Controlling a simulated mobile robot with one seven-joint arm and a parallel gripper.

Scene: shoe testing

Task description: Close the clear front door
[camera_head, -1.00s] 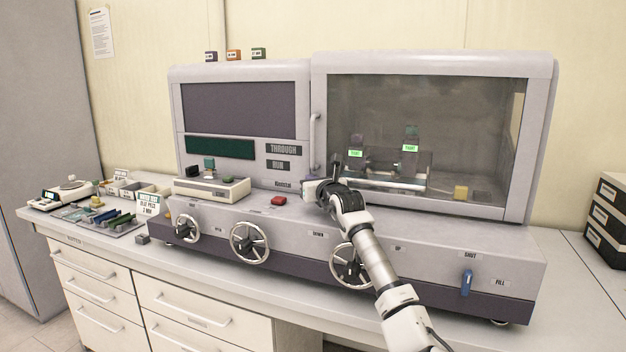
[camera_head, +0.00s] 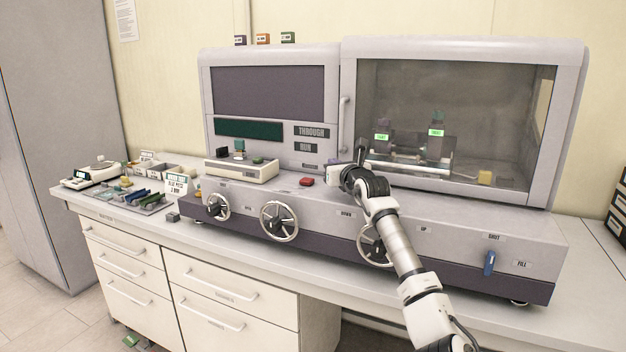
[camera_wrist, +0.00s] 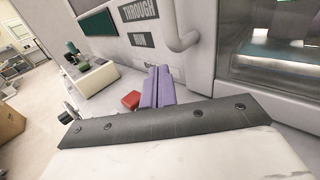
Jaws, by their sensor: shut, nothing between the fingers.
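The clear front door (camera_head: 455,88) spans the right chamber of the grey machine. In the head view it appears flush with its frame; a small gap could not be told. Its vertical grey handle (camera_head: 345,122) is on the left edge, and the handle's lower end shows in the wrist view (camera_wrist: 187,38).
Handwheels (camera_head: 279,222) and a blue lever (camera_head: 489,263) are on the front. Behind the door are labelled blocks (camera_head: 436,133) and a yellow block (camera_head: 484,177).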

